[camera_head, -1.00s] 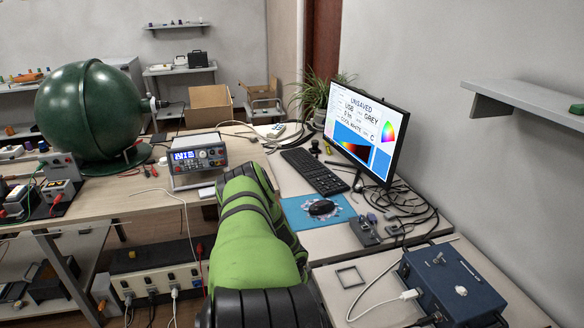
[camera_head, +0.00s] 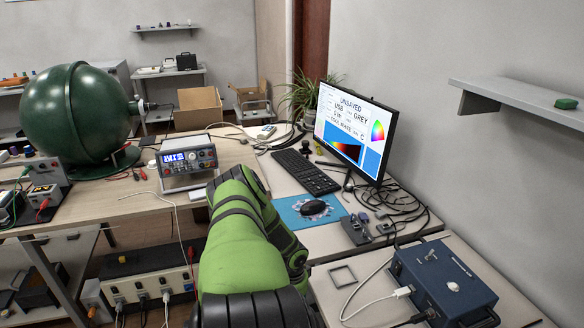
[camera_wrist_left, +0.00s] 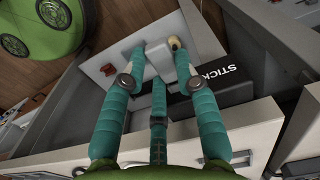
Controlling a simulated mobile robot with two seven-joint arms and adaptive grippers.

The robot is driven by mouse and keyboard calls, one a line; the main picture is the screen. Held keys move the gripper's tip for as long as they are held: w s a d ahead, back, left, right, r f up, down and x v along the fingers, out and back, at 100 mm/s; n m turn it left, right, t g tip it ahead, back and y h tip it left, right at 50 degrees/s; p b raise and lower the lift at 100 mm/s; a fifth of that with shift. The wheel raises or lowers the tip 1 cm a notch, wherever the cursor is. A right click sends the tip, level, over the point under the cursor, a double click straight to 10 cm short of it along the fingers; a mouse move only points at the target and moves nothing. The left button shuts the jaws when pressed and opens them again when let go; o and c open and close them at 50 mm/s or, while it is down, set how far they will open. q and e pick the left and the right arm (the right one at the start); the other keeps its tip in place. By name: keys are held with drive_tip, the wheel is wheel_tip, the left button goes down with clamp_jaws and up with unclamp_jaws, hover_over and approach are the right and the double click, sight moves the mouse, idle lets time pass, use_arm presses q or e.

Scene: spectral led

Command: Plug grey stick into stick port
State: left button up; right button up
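My left gripper (camera_wrist_left: 158,62) has teal fingers. In the left wrist view they stand apart and reach over an open drawer-like compartment. A pale grey block (camera_wrist_left: 159,62) shows between the fingertips; I cannot tell whether they touch it. A black label reading "STICK" (camera_wrist_left: 219,76) lies to the right of the fingers. I cannot single out the grey stick or its port. In the head view a green arm of mine rises through the middle, and its hand is hidden. The monitor (camera_head: 350,128) shows "UNSAVED", "USB" and "GREY". My right gripper is not in view.
A blue box (camera_head: 443,283) with a white cable stands at the front right. A small grey device (camera_head: 356,230) lies by tangled cables beside the mouse mat (camera_head: 300,213). A power supply (camera_head: 187,163) and a large green sphere (camera_head: 75,113) stand on the left bench.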

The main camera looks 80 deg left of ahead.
use_arm(q)
drive_tip(key=o, duration=0.3)
drive_tip(key=shift+r, duration=0.15)
wheel_tip(320, 180, up, 12)
drive_tip(key=shift+s+f, duration=0.1)
idle(0.3)
